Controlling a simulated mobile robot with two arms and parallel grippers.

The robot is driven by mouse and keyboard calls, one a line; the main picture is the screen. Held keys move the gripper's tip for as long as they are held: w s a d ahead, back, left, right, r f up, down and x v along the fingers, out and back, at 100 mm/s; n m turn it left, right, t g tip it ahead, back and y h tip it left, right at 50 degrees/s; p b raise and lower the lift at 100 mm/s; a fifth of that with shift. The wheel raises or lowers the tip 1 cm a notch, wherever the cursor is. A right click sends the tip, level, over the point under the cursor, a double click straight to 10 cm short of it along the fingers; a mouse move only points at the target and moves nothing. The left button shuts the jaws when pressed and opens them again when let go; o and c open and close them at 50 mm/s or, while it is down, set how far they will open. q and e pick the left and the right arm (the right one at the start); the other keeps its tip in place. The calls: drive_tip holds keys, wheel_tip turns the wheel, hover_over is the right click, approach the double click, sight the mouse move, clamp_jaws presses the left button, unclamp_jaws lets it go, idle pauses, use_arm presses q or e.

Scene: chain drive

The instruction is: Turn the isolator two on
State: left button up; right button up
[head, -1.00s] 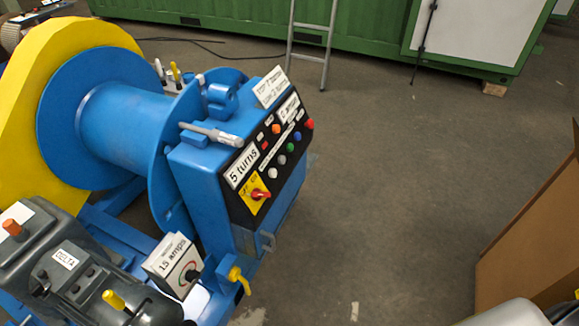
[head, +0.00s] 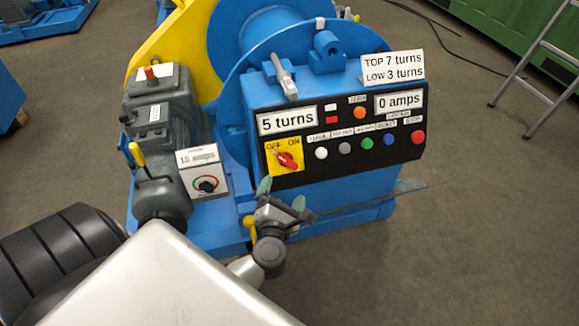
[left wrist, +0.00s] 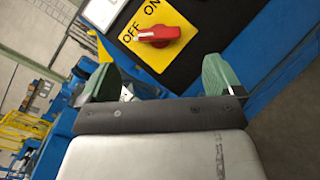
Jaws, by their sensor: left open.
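The isolator is a red rotary handle (head: 287,160) on a yellow plate marked OFF and ON, at the lower left of the black control panel (head: 345,170). In the left wrist view the red handle (left wrist: 158,34) lies on the yellow plate (left wrist: 178,45), its pale-marked end towards OFF. No number two shows on it. My left gripper (head: 281,195) is open and empty, below the panel and just short of the handle. In the left wrist view its green fingertips (left wrist: 160,72) stand wide apart, with the handle ahead of them, untouched. My right gripper is not in view.
The blue winch has a row of coloured buttons right of the isolator and a red one (head: 417,137) at the far end. A box with a dial marked 1.5 amps (head: 203,173) stands left of my gripper.

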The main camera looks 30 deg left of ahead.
sight(288, 164)
use_arm(q)
drive_tip(key=x, duration=1)
drive_tip(key=shift+a, duration=0.2)
drive_tip(key=c, duration=0.9)
drive_tip(key=shift+c, duration=0.2)
